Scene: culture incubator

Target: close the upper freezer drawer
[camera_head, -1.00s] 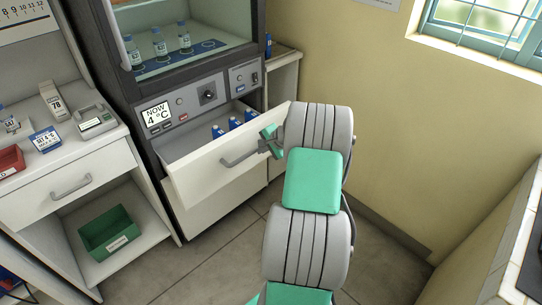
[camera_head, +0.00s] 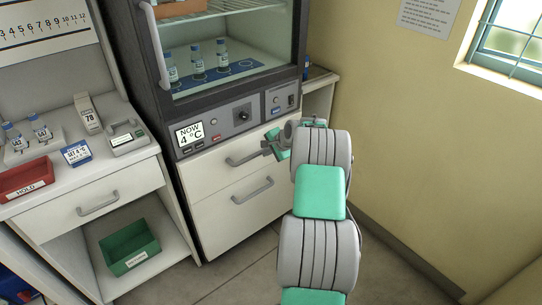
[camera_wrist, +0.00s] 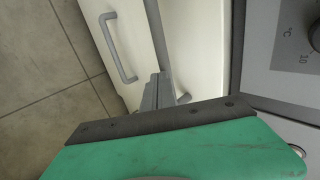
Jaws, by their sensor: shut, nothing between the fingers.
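The upper freezer drawer (camera_head: 217,166) is a white front with a grey bar handle (camera_head: 245,159), just under the control panel. Its front looks flush with the cabinet, and its inside is hidden. My gripper (camera_head: 270,150) is shut and empty, at the right end of that handle, close to the drawer front. In the wrist view my gripper's fingers (camera_wrist: 158,92) point at the white front beside the upper handle (camera_wrist: 184,99). I cannot tell whether they touch it.
The lower drawer (camera_head: 225,215) is shut, with its own handle (camera_head: 252,190). The control panel (camera_head: 228,121) reads 4 °C, below a glass chamber with bottles (camera_head: 197,62). A counter with a red bin (camera_head: 25,178) stands left; a green bin (camera_head: 130,247) sits below. Floor is clear in front.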

